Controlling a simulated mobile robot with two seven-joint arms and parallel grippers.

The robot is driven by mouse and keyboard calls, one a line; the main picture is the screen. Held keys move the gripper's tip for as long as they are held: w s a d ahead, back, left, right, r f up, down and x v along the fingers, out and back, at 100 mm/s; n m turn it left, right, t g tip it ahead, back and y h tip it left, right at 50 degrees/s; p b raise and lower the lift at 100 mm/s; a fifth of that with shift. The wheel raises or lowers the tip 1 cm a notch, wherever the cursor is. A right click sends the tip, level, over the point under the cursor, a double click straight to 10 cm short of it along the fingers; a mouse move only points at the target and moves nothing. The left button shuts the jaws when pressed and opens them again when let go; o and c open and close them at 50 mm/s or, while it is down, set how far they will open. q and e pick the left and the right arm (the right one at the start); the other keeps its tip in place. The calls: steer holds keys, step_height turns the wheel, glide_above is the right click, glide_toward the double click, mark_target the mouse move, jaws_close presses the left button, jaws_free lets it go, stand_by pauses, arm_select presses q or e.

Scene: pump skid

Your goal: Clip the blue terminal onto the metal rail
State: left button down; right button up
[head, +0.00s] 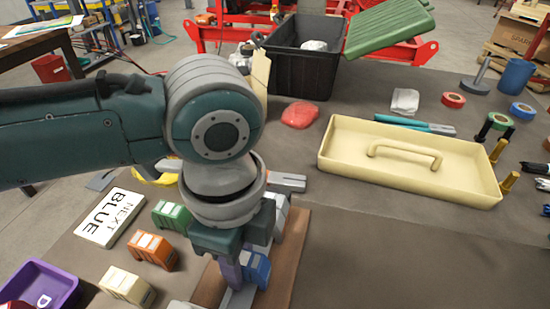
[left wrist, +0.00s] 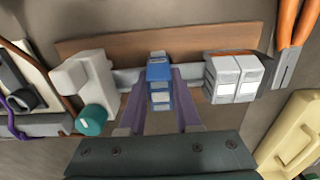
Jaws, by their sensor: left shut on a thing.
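The blue terminal (head: 257,268) is between the purple-grey fingers of my left gripper (head: 242,272), which is shut on it. In the left wrist view the blue terminal (left wrist: 159,72) is upright between the two fingers (left wrist: 159,100) and lines up over the metal rail (left wrist: 127,78). I cannot tell whether it touches or is seated on the rail. The rail is fixed on a brown wooden board (left wrist: 190,40). Grey-white terminals (left wrist: 236,76) sit on the rail to the right, with a gap beside the blue one. My right gripper is not in view.
A white block with a teal knob (left wrist: 93,118) stands left of the blue terminal. A cream tray (head: 340,165) and black bin (head: 300,75) lie beyond. The right front tabletop is clear.

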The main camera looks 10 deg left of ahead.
arm_select(q)
steer(key=c, duration=0.5)
jaws_free()
